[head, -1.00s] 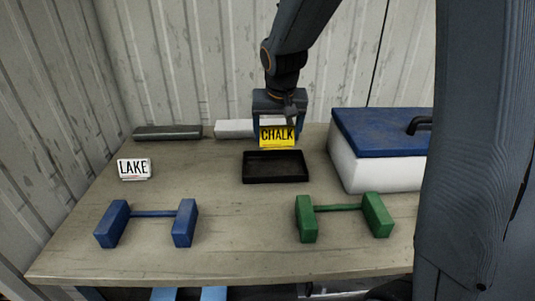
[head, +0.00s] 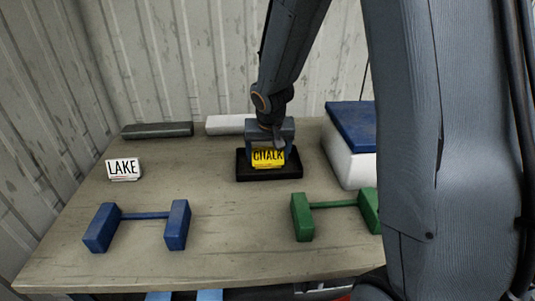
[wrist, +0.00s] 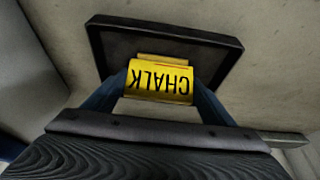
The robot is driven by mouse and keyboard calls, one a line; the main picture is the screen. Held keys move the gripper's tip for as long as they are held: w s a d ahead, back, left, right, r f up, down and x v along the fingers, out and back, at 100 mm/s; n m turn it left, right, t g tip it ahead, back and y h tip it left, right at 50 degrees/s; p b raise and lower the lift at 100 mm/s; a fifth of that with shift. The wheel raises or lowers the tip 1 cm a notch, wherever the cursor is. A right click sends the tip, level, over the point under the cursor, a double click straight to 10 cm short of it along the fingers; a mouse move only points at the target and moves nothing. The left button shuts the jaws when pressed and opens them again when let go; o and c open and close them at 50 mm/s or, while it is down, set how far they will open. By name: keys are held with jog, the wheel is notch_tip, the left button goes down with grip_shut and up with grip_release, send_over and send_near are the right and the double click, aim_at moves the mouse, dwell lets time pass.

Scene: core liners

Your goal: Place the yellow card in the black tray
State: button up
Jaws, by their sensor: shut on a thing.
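The yellow card (head: 268,157), lettered CHALK, is upright in the head view, in front of the black tray's middle. My gripper (head: 269,150) is shut on it from above. The black tray (head: 287,175) lies on the table, its back part hidden behind the card and gripper. In the wrist view the card (wrist: 160,81) sits between my two fingers (wrist: 160,88), over the tray (wrist: 215,42). I cannot tell whether the card touches the tray floor.
A white LAKE card (head: 123,168) stands at the left. A blue rack (head: 140,216) and a green rack (head: 335,206) stand in front. A white cooler with a blue lid (head: 350,130) is at the right. Dark (head: 157,130) and white (head: 226,125) bars lie behind.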

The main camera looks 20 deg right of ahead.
aim_at(295, 208)
jog(key=shift+f, duration=0.1)
jog(key=o, duration=1.1)
jog(key=shift+c, duration=0.2)
jog(key=shift+r, duration=0.25)
jog(key=d+v, duration=0.1)
jog(key=v, duration=1.1)
jog(key=s+f+g, duration=0.1)
jog(key=s+f, duration=0.2)
jog(key=s, duration=0.3)
jog(key=s+f+n+g, duration=0.1)
jog(key=s+f, duration=0.2)
jog(key=s, duration=0.3)
jog(key=s+f+n+g, duration=0.1)
jog(key=s+f, duration=0.3)
jog(key=s, duration=0.2)
jog(key=shift+s+a+g+y+b, duration=0.15)
jog(key=shift+s+g+y+b, duration=0.1)
jog(key=shift+g+y+b, duration=0.15)
